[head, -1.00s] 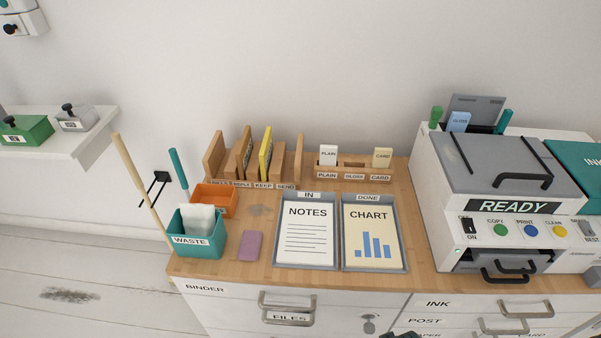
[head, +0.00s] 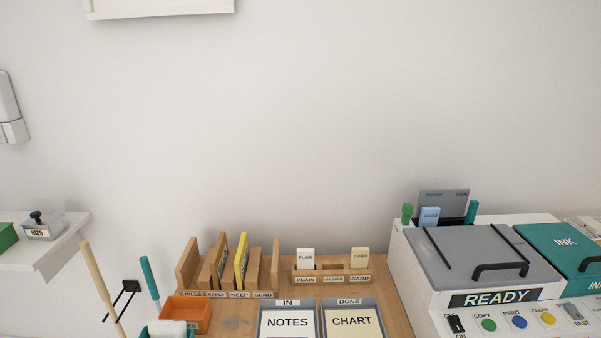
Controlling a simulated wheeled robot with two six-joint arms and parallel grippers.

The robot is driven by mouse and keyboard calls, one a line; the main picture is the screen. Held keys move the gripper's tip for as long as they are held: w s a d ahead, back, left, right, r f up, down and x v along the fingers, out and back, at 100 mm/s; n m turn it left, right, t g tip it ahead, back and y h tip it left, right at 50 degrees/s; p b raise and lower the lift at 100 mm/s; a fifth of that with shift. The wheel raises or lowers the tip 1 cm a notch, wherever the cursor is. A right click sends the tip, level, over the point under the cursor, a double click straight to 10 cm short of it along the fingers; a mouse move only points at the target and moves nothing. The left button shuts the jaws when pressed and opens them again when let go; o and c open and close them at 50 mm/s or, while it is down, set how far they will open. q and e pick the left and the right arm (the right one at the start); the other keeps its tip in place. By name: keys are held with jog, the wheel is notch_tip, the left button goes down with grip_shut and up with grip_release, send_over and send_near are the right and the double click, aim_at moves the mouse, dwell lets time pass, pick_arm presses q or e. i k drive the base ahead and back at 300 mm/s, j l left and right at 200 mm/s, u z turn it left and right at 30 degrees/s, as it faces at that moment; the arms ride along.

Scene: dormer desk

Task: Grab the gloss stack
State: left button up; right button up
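A small light-blue stack (head: 430,216), its print too small to read clearly now, stands upright at the back of the printer (head: 480,252), in front of a raised grey flap (head: 445,198). Its lower part is hidden by the printer's top. The wooden paper rack (head: 333,278) on the desk has slots labelled PLAIN, GLOSS and CARD. A white PLAIN stack (head: 305,258) and a cream CARD stack (head: 359,257) stand in it. No stack shows above the GLOSS slot. Neither of my grippers is in view.
The printer display reads READY. A wooden file sorter (head: 225,270), an orange bin (head: 185,315) and two trays (head: 317,325) crowd the desk.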

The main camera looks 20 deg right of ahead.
aim_at(429, 216)
jog(key=z, duration=0.4)
jog(key=l+z, duration=0.1)
jog(key=z, duration=0.3)
jog(key=i+z, duration=0.1)
jog(key=z, duration=0.3)
jog(key=l+z, duration=0.1)
jog(key=z, duration=0.3)
jog(key=i+l, duration=0.1)
jog(key=l, duration=0.8)
jog(key=i+l, duration=0.15)
jog(key=l, duration=0.8)
jog(key=i+z, duration=0.05)
